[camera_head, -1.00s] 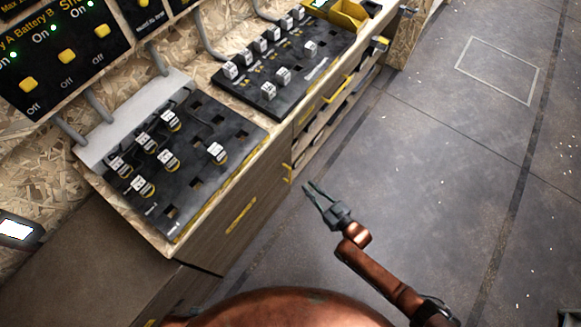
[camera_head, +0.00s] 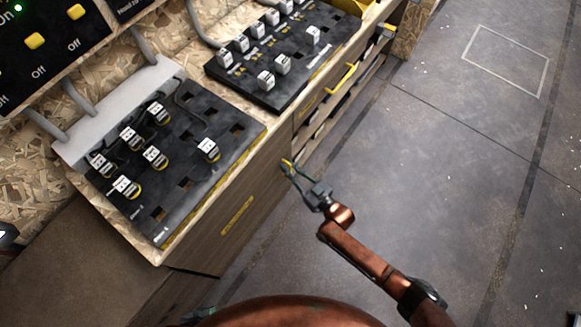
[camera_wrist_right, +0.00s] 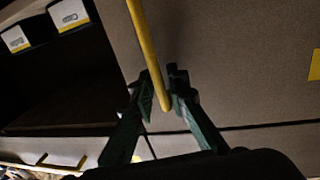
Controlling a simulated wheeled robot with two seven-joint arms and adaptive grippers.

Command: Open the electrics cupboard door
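The cupboard door (camera_head: 222,240) is a brown wood panel with a yellow label (camera_head: 237,216), below the black switch board. It looks shut. Its yellow bar handle (camera_head: 287,163) is near the right edge of the panel, and it fills the middle of the right wrist view (camera_wrist_right: 147,45). My right gripper (camera_head: 289,169) is at this handle. In the wrist view, its two green fingers (camera_wrist_right: 162,88) stand on either side of the handle's lower end. I cannot tell whether they press on it.
The switch board (camera_head: 185,165) lies on the worktop above the door. A second board (camera_head: 275,60) sits further back, over drawers with a yellow handle (camera_head: 341,80). The grey floor (camera_head: 440,170) to the right is clear. A dark open compartment (camera_wrist_right: 60,80) borders the panel.

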